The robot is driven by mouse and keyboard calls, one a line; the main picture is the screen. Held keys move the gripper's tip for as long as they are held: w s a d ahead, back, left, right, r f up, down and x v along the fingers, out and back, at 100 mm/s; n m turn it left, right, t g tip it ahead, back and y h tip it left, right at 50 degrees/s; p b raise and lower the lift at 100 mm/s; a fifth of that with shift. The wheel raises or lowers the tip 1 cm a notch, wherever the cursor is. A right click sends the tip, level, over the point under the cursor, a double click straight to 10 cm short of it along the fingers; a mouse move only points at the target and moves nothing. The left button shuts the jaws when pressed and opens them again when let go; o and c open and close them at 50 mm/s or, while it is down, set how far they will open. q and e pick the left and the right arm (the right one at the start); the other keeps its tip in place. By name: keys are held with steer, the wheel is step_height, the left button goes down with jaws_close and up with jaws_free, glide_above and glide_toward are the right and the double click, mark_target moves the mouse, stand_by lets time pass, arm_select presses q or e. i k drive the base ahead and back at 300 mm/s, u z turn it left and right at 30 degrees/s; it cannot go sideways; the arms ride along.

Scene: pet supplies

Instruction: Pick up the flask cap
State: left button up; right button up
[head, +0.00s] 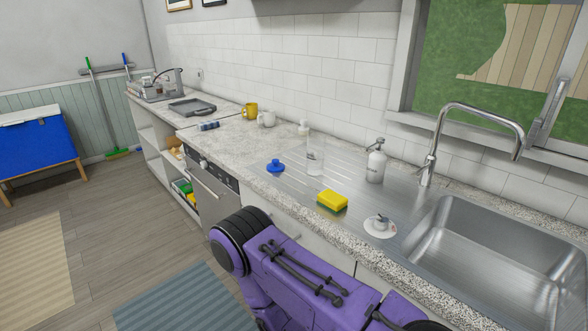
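A small blue cap-like piece with a raised knob (275,166) sits on the counter near its front edge, at the left end of the metal drainboard. I take it for the flask cap. A clear, see-through flask or bottle (315,158) stands upright to its right, apart from it. A purple arm link of mine fills the bottom middle, below and in front of the counter edge. Neither of my grippers shows in the head view, so their state is hidden.
A yellow and green sponge (332,201), a soap dispenser (376,163) and a white round stopper-like item (380,226) stand on the drainboard (340,178). The sink (500,262) and tall faucet (432,150) are at right. Mugs (250,111) stand farther left.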

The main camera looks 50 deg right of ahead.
mark_target(274, 167)
steer(key=z, duration=1)
